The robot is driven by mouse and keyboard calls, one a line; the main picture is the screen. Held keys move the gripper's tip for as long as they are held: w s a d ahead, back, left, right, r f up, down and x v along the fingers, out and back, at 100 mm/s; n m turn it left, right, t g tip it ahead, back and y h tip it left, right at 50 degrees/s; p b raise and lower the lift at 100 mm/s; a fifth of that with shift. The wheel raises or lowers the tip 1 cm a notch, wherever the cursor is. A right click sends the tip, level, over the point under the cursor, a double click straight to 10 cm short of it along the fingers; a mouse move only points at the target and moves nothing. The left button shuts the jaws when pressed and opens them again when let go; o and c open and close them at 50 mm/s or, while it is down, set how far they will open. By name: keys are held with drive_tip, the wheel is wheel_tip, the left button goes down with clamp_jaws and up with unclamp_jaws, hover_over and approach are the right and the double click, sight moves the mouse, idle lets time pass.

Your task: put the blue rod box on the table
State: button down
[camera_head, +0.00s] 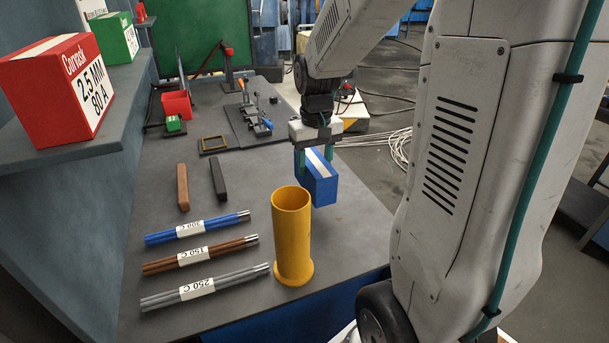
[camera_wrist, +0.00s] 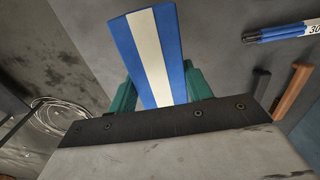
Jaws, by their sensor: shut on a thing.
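The blue rod box (camera_head: 320,182), blue with a white stripe on top, is in my gripper (camera_head: 315,160) near the right edge of the table (camera_head: 235,255). In the wrist view the blue rod box (camera_wrist: 180,35) sits between the two green fingers of my gripper (camera_wrist: 160,90), which are shut on its sides. The box looks close to the table's right side, just behind the yellow cylinder. I cannot tell whether its underside touches the table.
A yellow cylinder (camera_head: 291,235) stands upright in front of the box. Blue (camera_head: 215,225), brown (camera_head: 220,250) and grey (camera_head: 230,280) rod bundles lie to its left. Red (camera_head: 60,90) and green (camera_head: 113,38) boxes stand on a shelf. The table's middle has free room.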

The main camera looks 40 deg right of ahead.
drive_tip(key=shift+f, duration=3.05)
drive_tip(key=c, duration=0.6)
unclamp_jaws()
drive_tip(key=shift+f, duration=0.15)
wheel_tip(320, 180, up, 12)
drive_tip(key=shift+f, duration=0.15)
drive_tip(key=shift+a+r, duration=0.1)
drive_tip(key=shift+r, duration=0.15)
drive_tip(key=s+a+r+n, duration=0.1)
drive_tip(key=s+a, duration=0.3)
drive_tip(key=s, duration=0.2)
drive_tip(key=s+a+r+n, duration=0.1)
drive_tip(key=s+a, duration=0.4)
drive_tip(key=s, duration=0.2)
drive_tip(key=s+a+r+n+t, duration=0.1)
drive_tip(key=s+a, duration=0.4)
drive_tip(key=s, duration=0.1)
drive_tip(key=shift+s+a+r, duration=0.1)
drive_tip(key=shift+s+r, duration=0.1)
drive_tip(key=shift+s, duration=0.1)
